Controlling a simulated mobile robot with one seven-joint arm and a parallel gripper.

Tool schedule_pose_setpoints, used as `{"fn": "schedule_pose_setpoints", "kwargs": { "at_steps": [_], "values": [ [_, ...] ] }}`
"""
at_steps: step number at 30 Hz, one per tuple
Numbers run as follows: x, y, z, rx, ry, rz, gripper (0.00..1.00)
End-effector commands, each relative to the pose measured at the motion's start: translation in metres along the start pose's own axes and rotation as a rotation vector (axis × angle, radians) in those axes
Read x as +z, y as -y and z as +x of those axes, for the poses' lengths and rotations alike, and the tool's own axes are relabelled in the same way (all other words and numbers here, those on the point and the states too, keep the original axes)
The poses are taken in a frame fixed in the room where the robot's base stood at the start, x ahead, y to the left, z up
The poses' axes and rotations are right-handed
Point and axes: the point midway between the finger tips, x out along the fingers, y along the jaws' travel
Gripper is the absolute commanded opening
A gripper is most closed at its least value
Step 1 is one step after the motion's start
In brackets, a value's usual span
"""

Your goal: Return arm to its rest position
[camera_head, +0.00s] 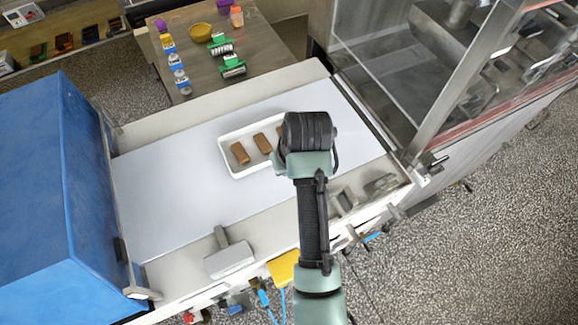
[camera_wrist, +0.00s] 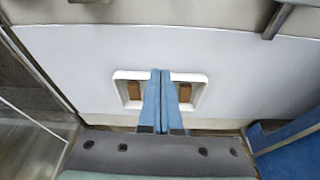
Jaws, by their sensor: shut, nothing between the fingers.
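My gripper (camera_wrist: 163,78) shows in the wrist view as two blue fingers shut together with nothing between them. It points toward a white tray (camera_wrist: 118,76), and its fingers cover the tray's middle. Brown bars (camera_wrist: 134,90) show in the tray on both sides of the fingers. In the head view, my arm reaches from the bottom edge over the belt, and its dark wrist joint covers the tray's right part. My fingers are hidden there. The tray (camera_head: 224,148) holds several brown bars (camera_head: 240,153). I cannot tell the height of the fingers above the tray.
The tray stands on a pale belt (camera_head: 170,190) between a blue housing (camera_head: 40,200) and a glass-walled machine (camera_head: 400,70). A grey block with a handle (camera_head: 230,260) lies at the belt's near edge. A table (camera_head: 190,75) with small items stands behind.

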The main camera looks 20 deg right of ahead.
Motion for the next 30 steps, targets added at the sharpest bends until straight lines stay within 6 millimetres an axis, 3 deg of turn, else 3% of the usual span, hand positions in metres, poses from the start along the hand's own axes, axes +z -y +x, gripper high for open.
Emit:
{"fn": "schedule_pose_setpoints", "kwargs": {
  "at_steps": [11, 14, 17, 20, 24, 27, 30],
  "values": [
    [0.0, 0.0, -0.007, 0.0, 0.0, 0.0, 0.0],
    [-0.017, 0.001, -0.015, 0.018, -0.061, -0.007, 0.0],
    [-0.056, 0.004, -0.039, 0.06, -0.214, -0.018, 0.0],
    [-0.108, 0.014, -0.086, 0.107, -0.444, -0.032, 0.0],
    [-0.168, 0.037, -0.173, 0.144, -0.791, -0.045, 0.0],
    [-0.193, 0.057, -0.244, 0.149, -1.033, -0.047, 0.0],
    [-0.203, 0.079, -0.317, 0.135, -1.273, -0.047, 0.0]
  ]
}}
